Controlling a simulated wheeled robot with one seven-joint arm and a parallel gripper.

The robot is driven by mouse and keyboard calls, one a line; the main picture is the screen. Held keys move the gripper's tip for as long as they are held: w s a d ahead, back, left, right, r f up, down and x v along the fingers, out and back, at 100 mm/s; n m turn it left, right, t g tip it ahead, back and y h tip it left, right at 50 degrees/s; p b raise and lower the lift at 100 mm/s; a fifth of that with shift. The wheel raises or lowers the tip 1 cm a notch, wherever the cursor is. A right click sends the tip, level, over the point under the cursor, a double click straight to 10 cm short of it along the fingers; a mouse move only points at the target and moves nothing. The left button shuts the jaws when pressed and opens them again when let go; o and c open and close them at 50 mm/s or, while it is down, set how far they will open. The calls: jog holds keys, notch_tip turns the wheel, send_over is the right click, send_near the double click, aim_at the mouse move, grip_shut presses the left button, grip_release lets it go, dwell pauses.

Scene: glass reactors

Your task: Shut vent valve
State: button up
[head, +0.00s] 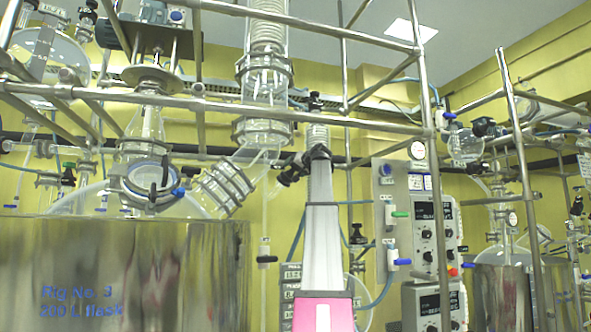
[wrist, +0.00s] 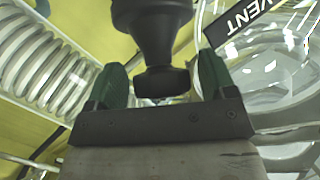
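The vent valve's black knob (wrist: 160,82) hangs from a thicker black body in the upper middle of the wrist view. A black label reading VENT (wrist: 255,14) is beside it at the upper right. My gripper (wrist: 162,70) has its two green fingers on either side of the knob. A narrow gap shows between each finger and the knob, so the gripper looks open around it, not clamped. In the head view my arm rises in the middle to dark parts near the glassware (head: 266,90); which of these are gripper and which valve I cannot tell.
Coiled glass (wrist: 40,55) is on the left of the wrist view, and clear glass vessels are on the right. In the head view, metal rails (head: 215,104) cross around my arm. A large metal vessel (head: 130,270) stands left, a control panel (head: 420,220) right.

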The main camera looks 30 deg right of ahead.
jog(key=s+r, duration=0.1)
jog(key=s, duration=0.9)
jog(key=shift+s+d+r, duration=0.15)
jog(key=shift+s+d, duration=0.15)
jog(key=shift+s, duration=0.05)
dwell(0.4)
